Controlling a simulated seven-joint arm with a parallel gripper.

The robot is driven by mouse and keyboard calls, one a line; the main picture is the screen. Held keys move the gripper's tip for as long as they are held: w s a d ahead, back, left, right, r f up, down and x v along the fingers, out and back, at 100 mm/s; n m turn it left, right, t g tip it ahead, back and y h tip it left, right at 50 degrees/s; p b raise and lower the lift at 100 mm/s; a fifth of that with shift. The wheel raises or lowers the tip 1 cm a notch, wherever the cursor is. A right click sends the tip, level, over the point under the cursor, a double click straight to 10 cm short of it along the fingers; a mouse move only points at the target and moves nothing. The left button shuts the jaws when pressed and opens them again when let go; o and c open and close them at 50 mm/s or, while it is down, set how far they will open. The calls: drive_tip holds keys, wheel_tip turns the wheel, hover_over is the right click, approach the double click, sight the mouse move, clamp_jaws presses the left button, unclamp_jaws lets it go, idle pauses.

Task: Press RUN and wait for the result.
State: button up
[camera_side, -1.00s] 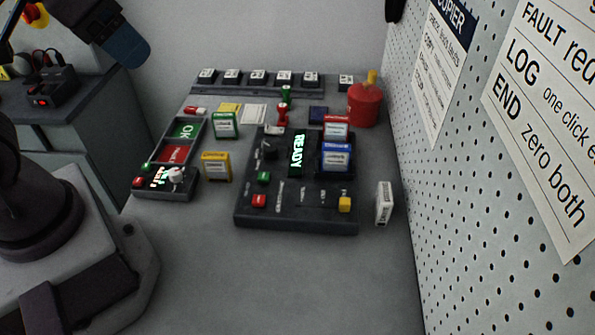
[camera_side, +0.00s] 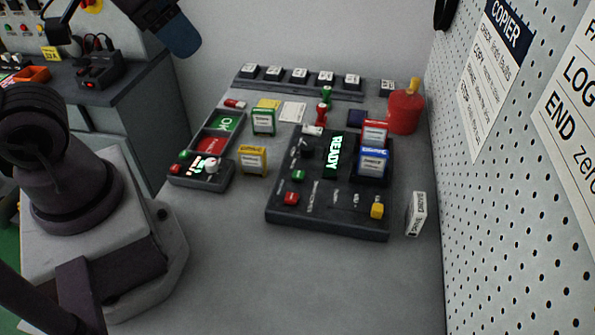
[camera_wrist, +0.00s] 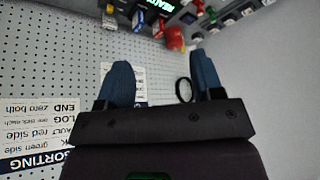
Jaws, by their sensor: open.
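A dark control console (camera_side: 330,225) lies on the grey bench, with a lit display (camera_side: 334,155) reading READY in green. It has a green button (camera_side: 298,175), a red button (camera_side: 291,198) and a yellow button (camera_side: 377,210). Their small labels are unreadable, so I cannot tell which is RUN. A red-labelled block (camera_side: 374,131) and a blue-labelled block (camera_side: 372,162) stand in the console's right side. My gripper (camera_wrist: 163,80) is open and empty, blue fingers apart in the wrist view. In the side view its blue finger end (camera_side: 181,36) hangs high at upper left, well away from the console.
Green (camera_side: 263,121) and yellow (camera_side: 252,159) blocks stand between. A white block (camera_side: 416,214) and red canister (camera_side: 404,112) stand right, near the pegboard (camera_side: 500,220). The front bench is clear.

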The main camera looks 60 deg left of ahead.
clamp_jaws()
idle(1.6)
